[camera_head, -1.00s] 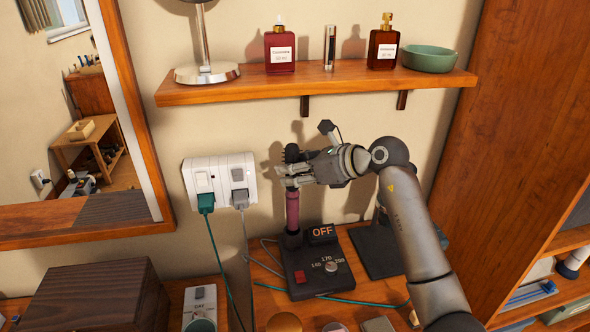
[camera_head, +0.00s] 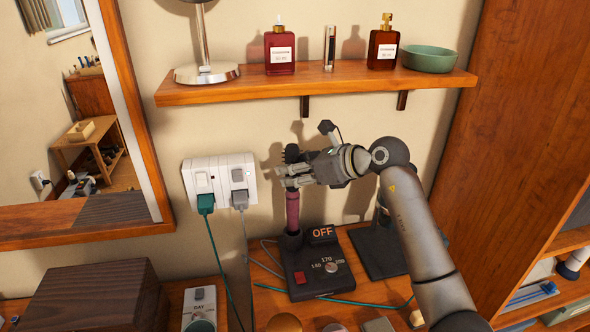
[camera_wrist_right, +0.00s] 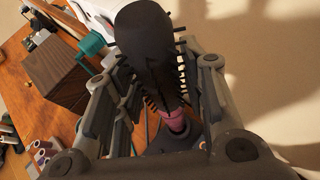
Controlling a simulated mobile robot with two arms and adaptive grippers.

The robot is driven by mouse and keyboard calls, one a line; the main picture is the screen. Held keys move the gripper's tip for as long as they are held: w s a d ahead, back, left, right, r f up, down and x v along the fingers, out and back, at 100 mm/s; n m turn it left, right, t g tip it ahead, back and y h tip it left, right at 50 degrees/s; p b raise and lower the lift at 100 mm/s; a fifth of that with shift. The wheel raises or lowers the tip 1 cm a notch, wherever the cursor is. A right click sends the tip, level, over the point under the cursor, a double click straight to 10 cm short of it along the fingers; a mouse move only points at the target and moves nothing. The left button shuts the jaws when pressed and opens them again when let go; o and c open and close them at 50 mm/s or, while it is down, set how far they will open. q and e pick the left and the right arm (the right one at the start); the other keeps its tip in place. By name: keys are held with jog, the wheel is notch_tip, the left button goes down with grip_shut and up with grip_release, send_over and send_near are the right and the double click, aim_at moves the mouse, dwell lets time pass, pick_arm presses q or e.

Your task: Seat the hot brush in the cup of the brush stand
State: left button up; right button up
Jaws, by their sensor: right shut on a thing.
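The hot brush (camera_head: 292,209) stands upright in the head view, with a mauve handle below and a dark bristled head above. Its lower end is at the cup (camera_head: 291,239) of the brush stand (camera_head: 319,286), a dark base with an OFF display, a red switch and a dial. I cannot see how deep it sits inside the cup. My right gripper (camera_head: 289,178) is shut on the brush near the top of the handle. In the right wrist view the bristled head (camera_wrist_right: 147,40) rises between the fingers. My left gripper is not in view.
A wall outlet (camera_head: 220,181) with a green and a grey plug is left of the brush. A wooden shelf (camera_head: 330,83) with bottles and a green bowl is above. A wooden box (camera_head: 95,295) stands at left. Cables lie around the stand.

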aim_at(298, 191)
jog(key=shift+f+b, duration=2.5)
jog(key=shift+f, duration=0.5)
dwell(2.6)
jog(key=o, duration=1.3)
jog(key=shift+o, duration=0.2)
jog(key=shift+f, duration=0.1)
jog(key=shift+d, duration=0.1)
jog(key=v, duration=1.2)
